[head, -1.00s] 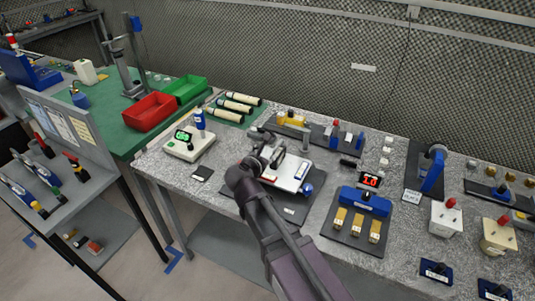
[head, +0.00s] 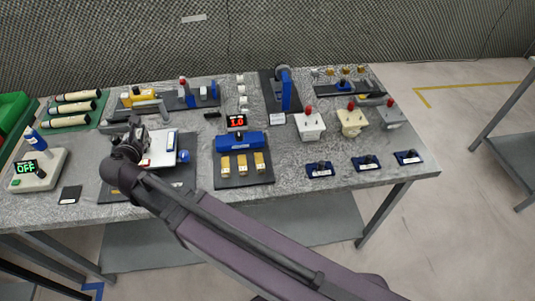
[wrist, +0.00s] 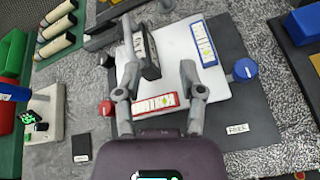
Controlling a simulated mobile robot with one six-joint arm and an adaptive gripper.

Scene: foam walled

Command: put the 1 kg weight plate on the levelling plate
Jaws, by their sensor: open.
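The levelling plate is a white board with a blue knob and a red knob; it shows in the wrist view (wrist: 182,44) and in the head view (head: 163,151). A dark thick plate with a white label (wrist: 147,52), seemingly the 1 kg weight plate, stands on edge over the left part of the white board. I cannot tell how it rests there. My gripper (wrist: 160,72) is open above the board, with the dark plate close to its left finger. In the head view my gripper (head: 136,135) and arm hide most of this spot.
Two bubble levels, one blue-framed (wrist: 204,43) and one red-framed (wrist: 155,104), lie on the board. A digital device (head: 38,168) reading OFF stands left. A blue block with brass pieces (head: 240,143) and a display reading 1.0 (head: 237,121) stand right.

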